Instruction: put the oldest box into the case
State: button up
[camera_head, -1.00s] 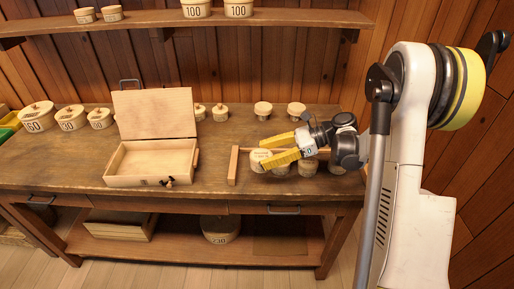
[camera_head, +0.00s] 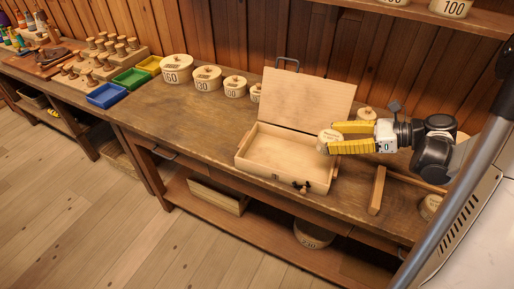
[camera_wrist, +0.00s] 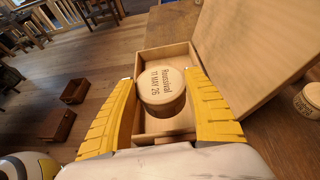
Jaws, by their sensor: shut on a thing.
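A round pale wooden box (camera_head: 328,136) with a dated lid is held between the yellow fingers of my gripper (camera_head: 336,138). In the wrist view the lid of this box (camera_wrist: 161,86) reads "11 MAY 26" under a name. The case (camera_head: 268,177) is a shallow wooden box on the bench with its hinged lid (camera_head: 308,98) standing open. The held box is at the right end of the case in the head view. In the wrist view it appears over the case's open tray (camera_wrist: 153,138), above the rim as far as I can tell. The case looks empty.
A wooden rail (camera_head: 377,190) lies right of the case, with another round box (camera_head: 430,206) beyond it, partly hidden by my arm. Numbered oval boxes (camera_head: 175,69) stand along the back left. Blue (camera_head: 106,95) and green trays are further left. The bench left of the case is clear.

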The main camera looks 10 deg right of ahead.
jog(key=b+x, duration=0.1)
jog(key=x, duration=0.3)
jog(key=s+f+b+x, duration=0.1)
jog(key=b+x, duration=0.1)
jog(key=x, duration=0.2)
jog(key=b+x, duration=0.1)
jog(key=x, duration=0.4)
jog(key=shift+s+a+f+b, duration=0.15)
jog(key=shift+s+f+b, duration=0.25)
notch_tip(320, 180, down, 4)
jog(key=b, duration=0.2)
jog(key=shift+w+f+b, duration=0.1)
jog(key=shift+b, duration=0.2)
jog(key=o, duration=0.7)
